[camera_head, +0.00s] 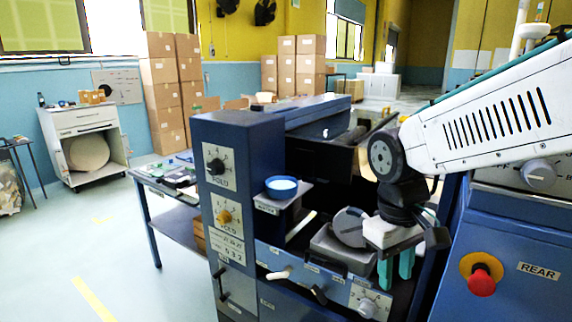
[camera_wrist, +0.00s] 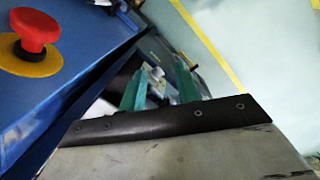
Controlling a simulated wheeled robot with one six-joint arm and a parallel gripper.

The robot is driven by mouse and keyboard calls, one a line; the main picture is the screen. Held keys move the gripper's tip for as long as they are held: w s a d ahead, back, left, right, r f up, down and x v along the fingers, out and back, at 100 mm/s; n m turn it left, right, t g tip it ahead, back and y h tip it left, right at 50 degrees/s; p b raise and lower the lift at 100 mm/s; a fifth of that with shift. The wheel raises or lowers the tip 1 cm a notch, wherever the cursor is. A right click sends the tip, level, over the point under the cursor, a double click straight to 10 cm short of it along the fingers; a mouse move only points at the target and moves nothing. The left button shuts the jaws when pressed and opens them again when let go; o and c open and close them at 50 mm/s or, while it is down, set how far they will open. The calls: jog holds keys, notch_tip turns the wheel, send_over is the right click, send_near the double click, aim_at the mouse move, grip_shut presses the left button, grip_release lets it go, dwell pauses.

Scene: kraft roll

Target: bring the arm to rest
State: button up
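My gripper (camera_head: 396,268) hangs over the front of the blue machine, right of centre in the head view, with its teal fingers pointing down. In the wrist view the two fingers of my gripper (camera_wrist: 160,82) stand apart, and I see nothing held between them. A pale shape shows past them, too blurred to name. My white arm reaches in from the right edge of the head view. A large beige roll (camera_head: 88,152) lies in the white cabinet (camera_head: 80,122) at the far left, well away from my gripper.
The blue machine (camera_head: 238,150) has knobs, levers and a blue-rimmed cup (camera_head: 282,187) close to my gripper. A red stop button (camera_head: 482,281) is on the right panel; it also shows in the wrist view (camera_wrist: 38,28). Boxes (camera_head: 163,95) stack behind. Left floor is open.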

jog(key=s+d+r+m+t, duration=0.1)
jog(key=s+d+m, duration=0.1)
jog(key=s, duration=0.5)
jog(key=s+d+r+m+t+y, duration=0.1)
jog(key=s+d+r+m, duration=0.1)
jog(key=s+d, duration=0.3)
jog(key=shift+s+d+m, duration=0.3)
jog(key=shift+s+m, duration=0.1)
jog(key=shift+s, duration=0.65)
